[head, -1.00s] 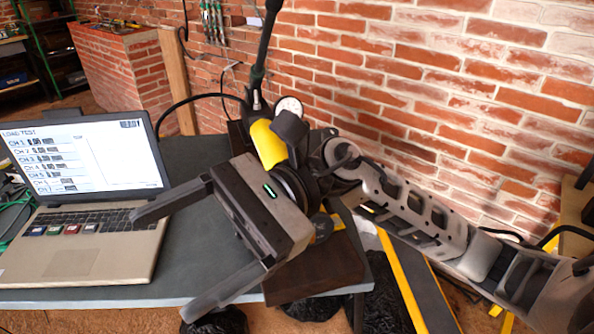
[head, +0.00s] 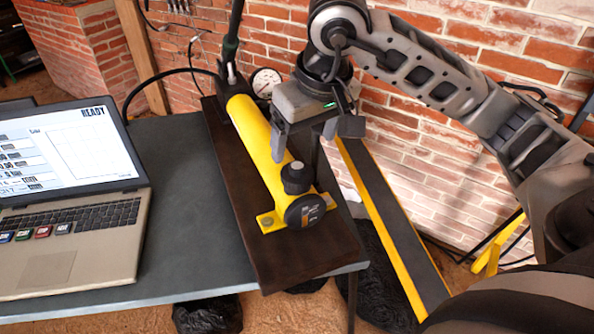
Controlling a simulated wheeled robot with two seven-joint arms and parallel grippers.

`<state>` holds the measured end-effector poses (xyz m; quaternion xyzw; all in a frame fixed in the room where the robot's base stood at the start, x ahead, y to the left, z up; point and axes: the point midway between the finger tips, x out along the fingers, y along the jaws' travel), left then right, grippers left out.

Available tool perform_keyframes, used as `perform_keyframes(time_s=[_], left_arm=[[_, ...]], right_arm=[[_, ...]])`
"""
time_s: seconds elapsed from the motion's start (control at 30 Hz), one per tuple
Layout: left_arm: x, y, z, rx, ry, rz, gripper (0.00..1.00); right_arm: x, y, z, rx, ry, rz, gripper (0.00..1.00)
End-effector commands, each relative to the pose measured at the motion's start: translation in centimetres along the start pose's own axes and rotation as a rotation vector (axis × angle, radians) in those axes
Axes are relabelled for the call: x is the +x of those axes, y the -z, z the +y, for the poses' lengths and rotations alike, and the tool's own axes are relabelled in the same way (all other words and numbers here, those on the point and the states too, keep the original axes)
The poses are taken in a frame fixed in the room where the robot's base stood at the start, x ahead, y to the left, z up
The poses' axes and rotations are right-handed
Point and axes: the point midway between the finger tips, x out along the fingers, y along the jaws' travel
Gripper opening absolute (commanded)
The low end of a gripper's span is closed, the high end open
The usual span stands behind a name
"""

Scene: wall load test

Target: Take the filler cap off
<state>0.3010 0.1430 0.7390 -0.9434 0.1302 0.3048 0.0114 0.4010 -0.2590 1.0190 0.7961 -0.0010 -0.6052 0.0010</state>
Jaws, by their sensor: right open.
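A yellow hand pump cylinder (head: 258,140) lies on a dark wooden board (head: 235,205) on the table. A black knob-like filler cap (head: 296,178) stands on top of the cylinder near its front end and is in place there. A black round end plate (head: 305,210) closes the front end. My right gripper (head: 316,147) is open with its fingers pointing down. It hangs just behind and above the cap, and nothing shows between the fingers. Its near-left finger overlaps the cylinder in the picture; I cannot tell whether they touch. My left gripper is out of view.
A laptop (head: 75,215) showing "READY" stands on the grey table (head: 180,190) to the left. A pressure gauge (head: 265,82) and a black hose are behind the pump. A yellow-edged dark beam (head: 390,230) slants beside the table. A brick wall (head: 450,165) rises behind.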

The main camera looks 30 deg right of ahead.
Motion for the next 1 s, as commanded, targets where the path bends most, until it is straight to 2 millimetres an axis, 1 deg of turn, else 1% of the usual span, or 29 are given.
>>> perform_keyframes(time_s=[0.03, 0.1, 0.27, 0.33, 0.47, 0.5, 0.6, 0.7, 0.87, 0.9, 0.97, 1.0], left_arm=[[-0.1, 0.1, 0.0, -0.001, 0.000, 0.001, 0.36], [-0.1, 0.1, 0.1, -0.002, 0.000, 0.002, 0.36], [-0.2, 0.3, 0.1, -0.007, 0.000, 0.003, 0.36], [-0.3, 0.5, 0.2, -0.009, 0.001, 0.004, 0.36], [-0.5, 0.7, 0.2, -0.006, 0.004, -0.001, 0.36], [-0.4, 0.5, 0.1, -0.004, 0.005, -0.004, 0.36], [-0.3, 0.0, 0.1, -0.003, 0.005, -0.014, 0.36], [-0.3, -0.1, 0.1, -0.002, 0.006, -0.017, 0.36], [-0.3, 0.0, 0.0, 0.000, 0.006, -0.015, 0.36], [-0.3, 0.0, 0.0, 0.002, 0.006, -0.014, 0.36], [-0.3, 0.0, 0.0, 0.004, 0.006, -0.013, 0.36], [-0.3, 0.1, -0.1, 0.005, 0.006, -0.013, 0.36]], right_arm=[[0.8, -0.1, 0.0, 0.002, 0.002, -0.005, 0.80], [1.6, 0.0, 0.0, 0.001, 0.001, -0.003, 0.80], [2.5, 0.0, 0.0, 0.000, 0.001, -0.002, 0.80], [3.2, 0.0, -0.1, 0.001, 0.003, -0.005, 0.80], [5.2, 0.0, 0.0, 0.001, 0.003, -0.007, 0.80], [5.8, 0.0, 0.0, 0.002, 0.004, -0.005, 0.80], [6.9, 0.1, 0.0, 0.001, 0.003, -0.003, 0.80], [7.4, 0.1, 0.0, 0.001, 0.003, 0.000, 0.80], [7.4, 0.1, 0.0, 0.000, 0.003, 0.001, 0.80], [7.4, 0.1, 0.0, 0.000, 0.003, 0.001, 0.77], [7.4, 0.1, 0.0, 0.000, 0.003, 0.001, 0.61], [7.4, 0.1, 0.0, 0.000, 0.003, 0.001, 0.50]])
